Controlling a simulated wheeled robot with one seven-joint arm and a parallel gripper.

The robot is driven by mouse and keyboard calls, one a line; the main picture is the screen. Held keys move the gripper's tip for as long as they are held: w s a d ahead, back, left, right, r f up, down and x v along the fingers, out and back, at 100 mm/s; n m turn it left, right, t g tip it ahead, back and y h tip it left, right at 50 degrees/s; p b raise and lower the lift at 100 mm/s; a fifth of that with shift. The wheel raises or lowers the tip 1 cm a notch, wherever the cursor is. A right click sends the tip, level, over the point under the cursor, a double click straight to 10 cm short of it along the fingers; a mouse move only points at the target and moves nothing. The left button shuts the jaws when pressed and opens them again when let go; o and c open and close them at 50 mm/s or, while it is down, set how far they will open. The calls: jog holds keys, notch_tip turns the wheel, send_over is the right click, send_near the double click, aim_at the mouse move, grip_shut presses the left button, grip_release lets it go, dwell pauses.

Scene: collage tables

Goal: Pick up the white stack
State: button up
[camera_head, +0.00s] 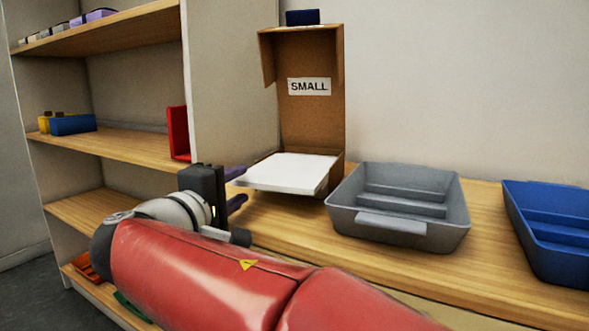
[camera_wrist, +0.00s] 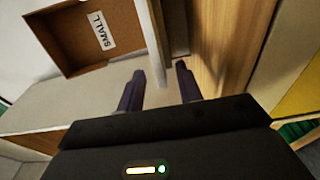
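The white stack (camera_head: 288,172) is a flat white slab lying level in front of the brown box, its left end towards my gripper. My gripper (camera_head: 238,188) is at the stack's left end, with one dark finger higher and one lower. In the wrist view the fingers of my gripper (camera_wrist: 161,84) are apart. The stack (camera_wrist: 156,45) appears there as a narrow pale strip, edge-on, reaching into the gap between the fingers. I cannot tell whether either finger touches it.
The brown box (camera_head: 310,125) labelled SMALL stands behind the stack, with a dark blue item (camera_head: 303,17) on top. A grey tray (camera_head: 400,208) is close on the right, with a blue tray (camera_head: 555,232) beyond. A shelf unit (camera_head: 232,75) stands left of the wooden tabletop (camera_head: 300,235).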

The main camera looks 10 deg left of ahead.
aim_at(242, 184)
jog(key=shift+x, duration=1.5)
jog(key=shift+c, duration=0.3)
grip_shut()
